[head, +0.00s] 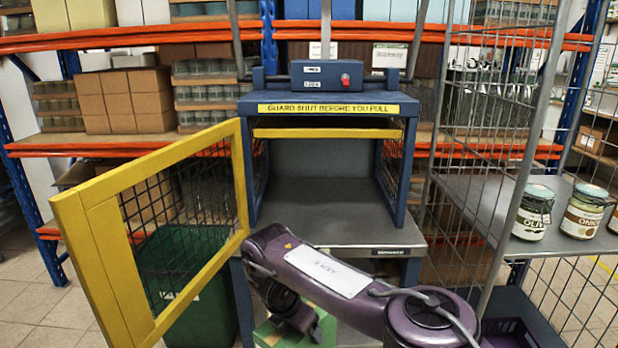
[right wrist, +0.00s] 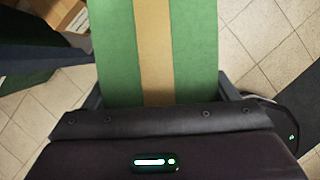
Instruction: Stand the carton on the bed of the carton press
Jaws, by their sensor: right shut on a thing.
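The carton is green with a tan tape stripe (right wrist: 155,50) and fills the top middle of the right wrist view. My right gripper (right wrist: 160,92) is shut on it, one finger at each side. In the head view the carton (head: 328,327) shows partly at the bottom, below and in front of the press, mostly hidden by my right arm. The carton press (head: 330,109) is a blue frame with a bare grey bed (head: 335,212). Its yellow mesh guard (head: 88,235) stands swung open to the left. My left gripper is not in view.
A green bin (head: 212,318) stands on the floor behind the open guard. A wire cage trolley (head: 478,192) at the right holds an olive jar (head: 533,212) and an onion jar (head: 584,211). Racks with boxes (head: 125,100) stand behind the press.

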